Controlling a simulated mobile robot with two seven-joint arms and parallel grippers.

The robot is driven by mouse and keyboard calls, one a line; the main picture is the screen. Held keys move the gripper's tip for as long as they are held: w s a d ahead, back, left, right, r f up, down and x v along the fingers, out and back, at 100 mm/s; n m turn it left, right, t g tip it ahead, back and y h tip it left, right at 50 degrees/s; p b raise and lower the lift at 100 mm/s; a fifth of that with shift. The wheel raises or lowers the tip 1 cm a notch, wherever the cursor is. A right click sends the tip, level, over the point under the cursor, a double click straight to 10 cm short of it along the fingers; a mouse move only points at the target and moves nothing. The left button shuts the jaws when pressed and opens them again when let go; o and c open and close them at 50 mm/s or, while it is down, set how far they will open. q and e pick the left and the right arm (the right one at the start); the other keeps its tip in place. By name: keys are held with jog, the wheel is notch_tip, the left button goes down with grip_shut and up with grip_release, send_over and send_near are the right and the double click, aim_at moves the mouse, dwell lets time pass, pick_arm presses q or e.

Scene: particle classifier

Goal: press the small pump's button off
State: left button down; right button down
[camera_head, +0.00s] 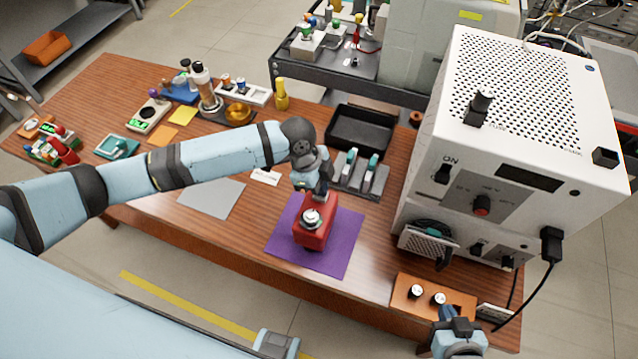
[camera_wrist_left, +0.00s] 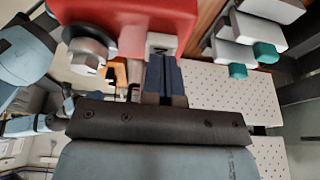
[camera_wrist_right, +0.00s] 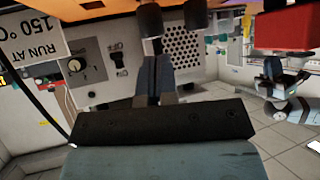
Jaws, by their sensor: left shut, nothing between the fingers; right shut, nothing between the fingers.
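The small pump is a red box (camera_head: 313,236) with a round metal fitting (camera_head: 312,217) on top. It stands on a purple mat (camera_head: 342,262) on the wooden table. My left gripper (camera_head: 322,192) is shut and empty at the pump's far side, pointing down. In the left wrist view the pump (camera_wrist_left: 135,25) fills the top. The shut fingertips (camera_wrist_left: 163,60) are close to a small pale switch-like part (camera_wrist_left: 162,43) on the pump's edge; I cannot tell whether they touch. My right gripper (camera_head: 447,314) is shut and empty near the table's front right edge; its fingers (camera_wrist_right: 154,62) show in the right wrist view.
A large white oven-like machine (camera_head: 520,120) stands on the right. An orange box with two knobs (camera_head: 400,292) is just beside my right gripper. A rack with teal-tipped parts (camera_head: 372,182) and a black tray (camera_head: 358,132) lie behind the pump. A grey mat (camera_head: 210,198) lies left.

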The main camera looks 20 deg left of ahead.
pick_arm(q)
jog(key=shift+f, duration=0.9)
notch_tip(320, 180, up, 4)
jog(key=p, duration=0.5)
jog(key=shift+r, duration=0.2)
jog(key=b+v, duration=0.1)
jog(key=v, duration=0.8)
jog(key=shift+r+b, duration=0.35)
jog(key=shift+a, duration=0.1)
